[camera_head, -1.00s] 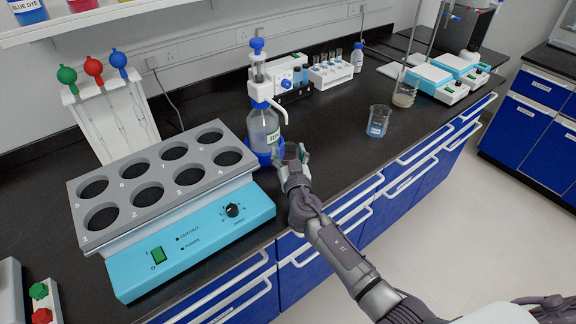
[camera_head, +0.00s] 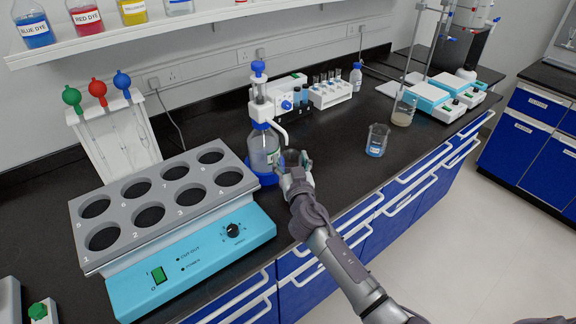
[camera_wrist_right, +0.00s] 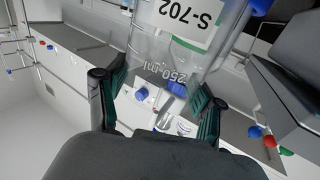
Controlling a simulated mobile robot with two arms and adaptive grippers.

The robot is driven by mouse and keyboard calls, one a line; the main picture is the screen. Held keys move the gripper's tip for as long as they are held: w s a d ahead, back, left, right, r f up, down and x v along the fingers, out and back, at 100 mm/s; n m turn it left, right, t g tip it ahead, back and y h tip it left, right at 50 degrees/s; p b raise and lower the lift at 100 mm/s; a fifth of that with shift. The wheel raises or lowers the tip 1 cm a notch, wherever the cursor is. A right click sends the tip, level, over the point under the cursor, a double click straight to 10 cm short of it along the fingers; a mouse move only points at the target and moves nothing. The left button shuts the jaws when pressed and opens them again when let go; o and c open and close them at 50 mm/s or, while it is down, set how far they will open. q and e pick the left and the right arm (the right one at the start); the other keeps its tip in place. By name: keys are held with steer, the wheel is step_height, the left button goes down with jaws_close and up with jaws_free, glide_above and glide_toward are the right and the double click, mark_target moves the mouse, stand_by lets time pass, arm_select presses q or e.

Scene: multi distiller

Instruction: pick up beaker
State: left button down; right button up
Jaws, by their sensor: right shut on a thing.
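My right gripper (camera_head: 298,164) is beside the pump-top dispenser bottle (camera_head: 264,150), near the bench's front edge. In the right wrist view its two fingers (camera_wrist_right: 158,98) are shut on a clear glass beaker (camera_wrist_right: 165,70) marked "250 ml". A white label reading S-702 shows on or through the glass. The held beaker is small and partly hidden by the gripper in the head view. Another beaker (camera_head: 377,141) with a little blue liquid stands upright on the bench, right of my gripper. My left gripper is out of view.
A turquoise heating unit with a grey holed block (camera_head: 160,200) stands left of my gripper. A test-tube rack (camera_head: 330,91) and hotplates (camera_head: 430,97) stand farther back. The black bench is clear between the dispenser and the blue-liquid beaker.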

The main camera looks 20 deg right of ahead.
steer(key=s+d+r, duration=0.4)
steer(key=d+r, duration=0.2)
steer(key=d, duration=0.4)
steer(key=shift+s+r, duration=0.2)
stand_by(0.3)
steer(key=shift+p, duration=0.4)
